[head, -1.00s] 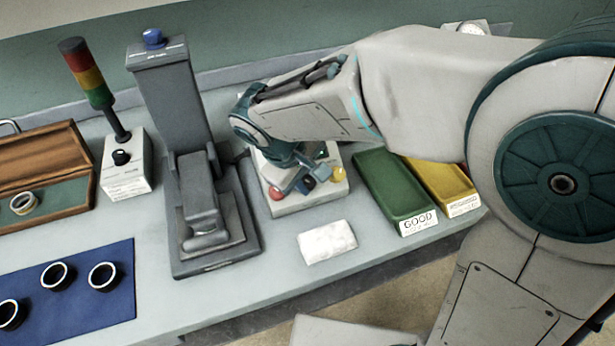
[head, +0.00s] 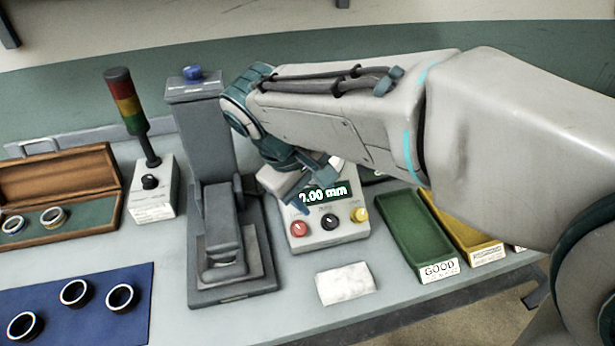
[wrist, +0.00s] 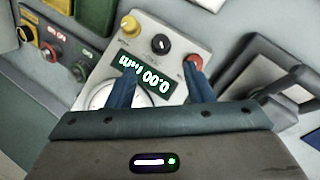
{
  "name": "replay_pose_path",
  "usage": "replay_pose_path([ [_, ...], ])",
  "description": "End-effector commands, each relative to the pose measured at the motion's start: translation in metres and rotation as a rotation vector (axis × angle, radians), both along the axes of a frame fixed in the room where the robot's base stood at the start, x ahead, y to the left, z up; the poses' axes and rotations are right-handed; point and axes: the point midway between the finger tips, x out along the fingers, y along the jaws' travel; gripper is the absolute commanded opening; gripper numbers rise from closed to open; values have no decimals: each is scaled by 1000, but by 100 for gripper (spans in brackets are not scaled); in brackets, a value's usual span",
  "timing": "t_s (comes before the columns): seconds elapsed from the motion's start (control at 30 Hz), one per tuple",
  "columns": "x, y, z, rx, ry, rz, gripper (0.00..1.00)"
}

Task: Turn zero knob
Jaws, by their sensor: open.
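The grey gauge box (head: 331,234) carries a lit display (head: 326,193) reading 0.00 mm. Its front has a red knob (head: 299,229), a black knob (head: 329,222) and a yellow knob (head: 360,215); the labels are too small to read surely. In the wrist view the box appears turned round, with the red knob (wrist: 193,63), black knob (wrist: 160,43) and yellow knob (wrist: 131,27). My gripper (wrist: 160,84) is open and empty, its fingers either side of the display in that view. In the head view my gripper (head: 312,190) hangs above the box, apart from the knobs.
A grey press-like stand (head: 226,235) stands close left of the box. The green GOOD tray (head: 415,235) and a yellow tray (head: 465,235) lie right. A white cloth (head: 345,284) lies in front. A signal lamp (head: 126,104) and blue mat (head: 75,318) with rings are left.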

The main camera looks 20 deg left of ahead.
Motion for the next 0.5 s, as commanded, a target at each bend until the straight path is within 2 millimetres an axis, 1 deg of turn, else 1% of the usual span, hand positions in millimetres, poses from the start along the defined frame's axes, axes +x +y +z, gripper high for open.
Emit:
replay_pose_path([
  [0.03, -3, 3, 10, 2, -1, 1, 47],
  [0.1, -5, 5, 19, 2, -1, 1, 47],
  [0.2, -8, 8, 28, 2, -1, 1, 47],
  [0.33, -10, 9, 34, 1, 0, 0, 47],
  [0.5, -10, 9, 34, 0, 0, 0, 47],
])
